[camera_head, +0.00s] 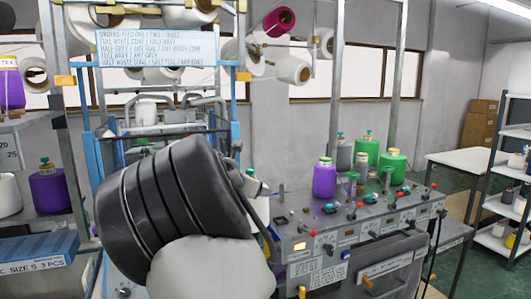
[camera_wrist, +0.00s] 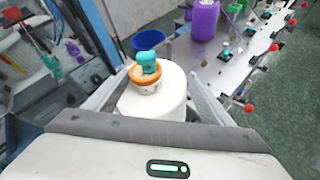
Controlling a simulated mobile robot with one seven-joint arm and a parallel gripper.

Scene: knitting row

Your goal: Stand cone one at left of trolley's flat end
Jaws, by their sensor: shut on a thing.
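A white cone (camera_wrist: 155,105) with an orange neck and a teal cap stands between the fingers of my gripper (camera_wrist: 160,92) in the wrist view. My gripper is shut on it. The cone's lower part is hidden by my gripper's body. In the head view my dark arm hides most of my gripper (camera_head: 257,186), and a bit of the white cone (camera_head: 261,208) shows beside the machine's control bench. I cannot tell from the marks which cone is cone one. I cannot make out a trolley with certainty.
The control bench (camera_head: 300,224) carries a purple cone (camera_head: 324,179), green cones (camera_head: 392,167) and red-knobbed levers. A white table (camera_head: 465,160) at right looks clear. A left shelf holds another purple cone (camera_head: 48,190) and a white one (camera_head: 9,195). A blue bin (camera_wrist: 148,45) stands beyond my gripper.

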